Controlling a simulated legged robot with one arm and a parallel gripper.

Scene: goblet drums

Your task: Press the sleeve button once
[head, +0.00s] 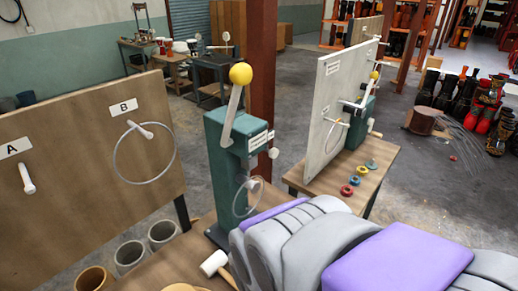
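A green upright machine (232,165) stands on the wooden bench at the centre. It has a lever with a yellow ball (240,74) on top, a white label plate (260,141) and a small pale round knob (273,153) on its right side. A clear disc or ring (248,197) is on its lower front. I cannot tell which part, if any, is the sleeve button. My grey and purple body or arm parts fill the lower right and hide part of the bench. My gripper is not in view.
A wooden board (85,180) with labels A and B, pegs and a large ring stands at left. A white-headed mallet (213,263) lies beside the machine. A white panel (335,105) and table with coloured rings (354,180) stand right. Drums (485,110) stand far right.

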